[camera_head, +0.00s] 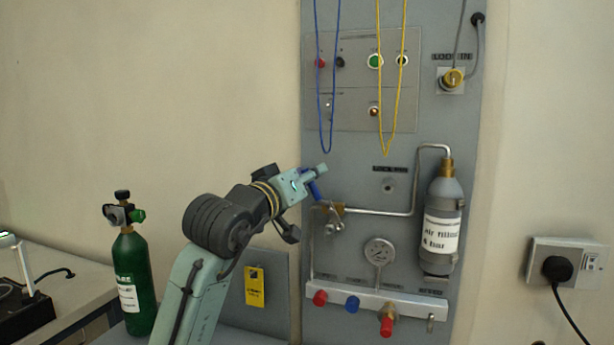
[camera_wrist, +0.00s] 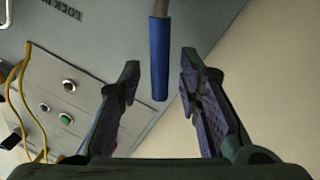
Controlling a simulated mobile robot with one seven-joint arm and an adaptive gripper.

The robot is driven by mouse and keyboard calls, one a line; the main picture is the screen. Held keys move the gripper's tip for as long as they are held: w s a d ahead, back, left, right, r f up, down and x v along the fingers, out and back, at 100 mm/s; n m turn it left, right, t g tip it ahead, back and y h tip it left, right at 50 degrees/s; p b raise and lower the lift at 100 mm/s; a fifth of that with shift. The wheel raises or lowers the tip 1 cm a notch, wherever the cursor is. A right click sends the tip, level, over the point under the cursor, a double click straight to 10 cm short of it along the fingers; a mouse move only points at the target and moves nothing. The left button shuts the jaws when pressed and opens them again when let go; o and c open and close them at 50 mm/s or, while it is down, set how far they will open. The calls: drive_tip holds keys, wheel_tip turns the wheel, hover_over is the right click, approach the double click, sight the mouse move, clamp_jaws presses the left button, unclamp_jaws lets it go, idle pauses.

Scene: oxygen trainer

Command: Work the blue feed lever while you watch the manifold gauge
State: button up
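The blue feed lever (camera_head: 314,189) shows in the head view as a short blue handle slanting above a brass valve, beside the end of my arm. In the wrist view the blue handle (camera_wrist: 159,58) hangs from a grey stem, between the two fingers of my gripper (camera_wrist: 160,76). The fingers are apart, with visible gaps on both sides of the handle. In the head view my fingertips are hard to make out.
A blue cord (camera_head: 323,80) and a yellow cord (camera_head: 386,125) hang over the panel. A grey bottle (camera_head: 441,218) stands right of the valve. The manifold bar (camera_head: 367,292) carries red and blue knobs. A green cylinder (camera_head: 135,272) stands left of my arm.

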wheel_tip(320, 180, up, 10)
drive_tip(key=shift+r, duration=0.1)
idle(0.4)
drive_tip(key=shift+c, duration=0.4)
